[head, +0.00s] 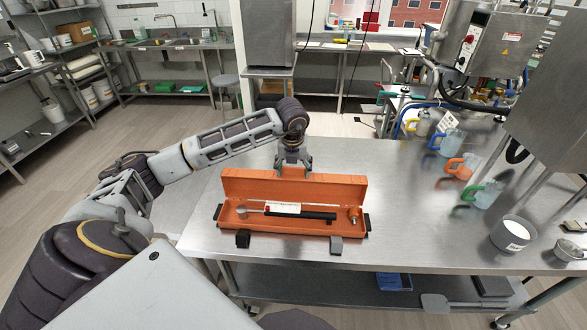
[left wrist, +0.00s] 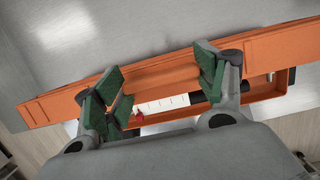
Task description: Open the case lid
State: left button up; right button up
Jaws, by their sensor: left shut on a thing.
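The orange case (head: 285,228) lies on the steel table, and its lid (head: 240,187) stands raised at the back edge. Inside the case are a black-handled tool (head: 305,214) and a white labelled strip. My left gripper (head: 294,168) is at the middle of the lid's upper edge, shut on the lid. The left wrist view shows its green-padded fingers (left wrist: 157,88) on the orange lid (left wrist: 160,75), with part of the case's inside beyond. The exact finger contact is partly hidden. My right gripper is not in view.
Dark latches (head: 335,245) show at the case's front. Table surface between the case and the jugs is clear. Machinery (head: 495,45) stands behind.

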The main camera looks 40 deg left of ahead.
pick_arm(q)
jog(key=shift+r, duration=0.1)
jog(key=o, duration=1.5)
jog(key=shift+c, duration=0.2)
jog(key=v, duration=1.1)
jog(key=shift+s+r, duration=0.15)
jog(key=shift+r, duration=0.25)
jog(key=shift+d, duration=0.1)
